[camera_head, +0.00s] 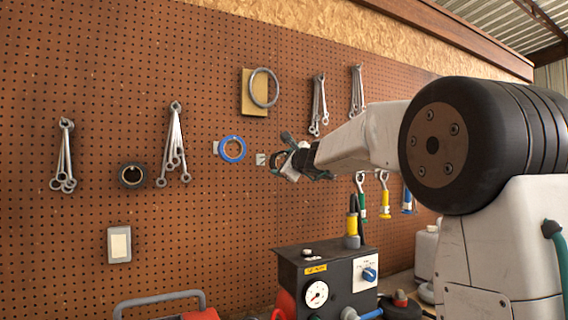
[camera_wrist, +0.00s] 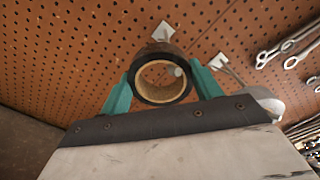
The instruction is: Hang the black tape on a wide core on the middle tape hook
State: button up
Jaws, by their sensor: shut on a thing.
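A black tape roll with a wide tan core (camera_wrist: 155,53) is between the teal fingers of my gripper (camera_wrist: 161,76), its open hole facing the wrist camera. In the head view my gripper (camera_head: 284,159) is close to the pegboard, right of a small pale hook plate (camera_head: 261,159); the tape there is small and partly covered by the fingers. In the wrist view one pale plate (camera_wrist: 163,31) is just above the tape and another with a rod (camera_wrist: 219,60) is to its right. A small grey spot shows through the core; I cannot tell whether it is a hook tip.
A blue ring (camera_head: 232,149) hangs left of my gripper, and a dark ring (camera_head: 132,175) hangs farther left. Wrenches (camera_head: 174,145) hang on the pegboard (camera_head: 60,230). A black gauge box (camera_head: 318,272) stands below my arm. Screwdrivers (camera_head: 385,197) hang below the forearm.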

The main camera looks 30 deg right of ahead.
jog(key=o, duration=1.1)
